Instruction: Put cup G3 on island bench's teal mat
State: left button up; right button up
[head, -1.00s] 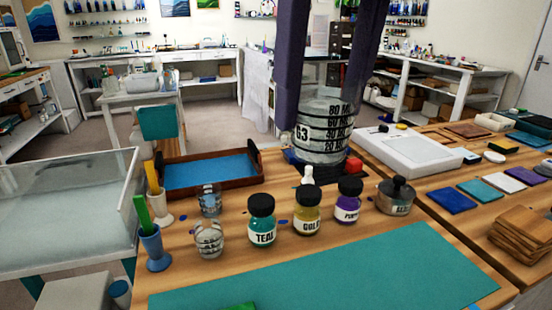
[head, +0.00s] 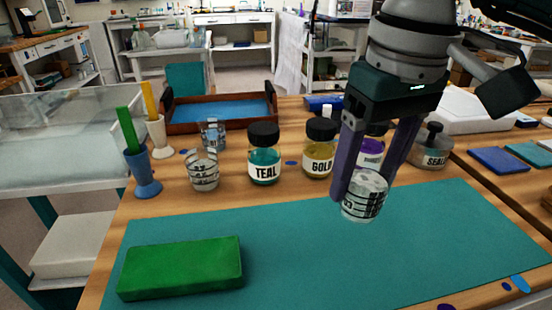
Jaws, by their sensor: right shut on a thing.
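Cup G3 (head: 363,199) is a clear measuring cup with black markings, part of its label showing. My right gripper (head: 366,190) comes down from the top right, its two purple fingers shut on the cup. The cup is upright over the back part of the teal mat (head: 300,245). I cannot tell whether its base touches the mat. The mat covers the front of the wooden bench (head: 215,208). My left gripper is not in view.
A green block (head: 180,268) lies on the mat's left part. Behind the mat stand the TEAL bottle (head: 264,155), the GOLD bottle (head: 319,148), a purple-filled bottle (head: 371,150), a SEAL jar (head: 432,150) and a marked cup (head: 203,170). The mat's middle is clear.

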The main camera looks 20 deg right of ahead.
aim_at(358, 210)
jog(key=shift+f, duration=2.95)
